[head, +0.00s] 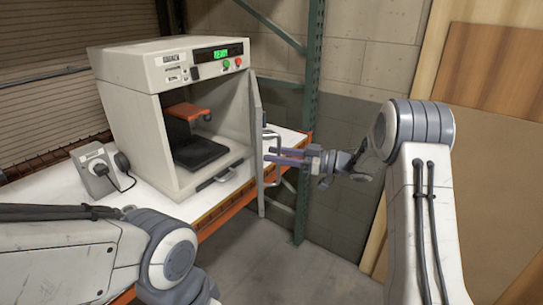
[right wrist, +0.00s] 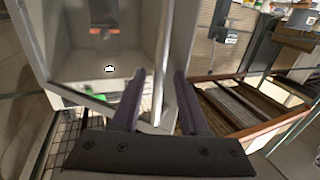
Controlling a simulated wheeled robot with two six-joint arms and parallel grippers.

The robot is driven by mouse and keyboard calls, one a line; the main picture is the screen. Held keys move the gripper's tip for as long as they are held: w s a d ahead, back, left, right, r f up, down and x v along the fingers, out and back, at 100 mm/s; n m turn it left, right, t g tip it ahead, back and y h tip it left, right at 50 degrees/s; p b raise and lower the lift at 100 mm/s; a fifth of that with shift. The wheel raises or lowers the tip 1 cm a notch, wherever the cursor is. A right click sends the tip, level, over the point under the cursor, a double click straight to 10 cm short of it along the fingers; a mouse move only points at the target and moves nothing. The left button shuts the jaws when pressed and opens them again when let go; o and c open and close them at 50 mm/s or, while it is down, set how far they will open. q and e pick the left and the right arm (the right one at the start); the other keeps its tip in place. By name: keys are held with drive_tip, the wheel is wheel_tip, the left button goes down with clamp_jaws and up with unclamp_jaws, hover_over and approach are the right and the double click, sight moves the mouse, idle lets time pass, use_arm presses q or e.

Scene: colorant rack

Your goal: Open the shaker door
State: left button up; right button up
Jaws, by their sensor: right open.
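The shaker (head: 150,150) is a white box on the bench, with a lit green display. Its door (head: 255,135) is hinged at the right side and stands swung well open, seen nearly edge-on. The inside shows an orange clamp (head: 188,111) and a dark plate (head: 200,152). My right gripper (head: 272,156) is open at the handle (head: 278,143) on the door's outer face. In the right wrist view the handle bar (right wrist: 162,60) runs between the two spread fingers; I cannot tell whether they touch it. My left gripper is out of view; only its arm shows.
A small grey box with a cable (head: 97,170) stands left of the shaker on the white bench top (head: 150,203), which has an orange edge. A green rack post (head: 308,120) rises behind the door. Wooden boards lean at the right. The floor in front is clear.

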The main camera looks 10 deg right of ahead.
drive_tip(key=w+d+p+v, duration=0.1)
drive_tip(key=v, duration=1)
drive_tip(key=shift+w+d+p, duration=0.25)
drive_tip(key=shift+d+p, duration=0.05)
idle(0.8)
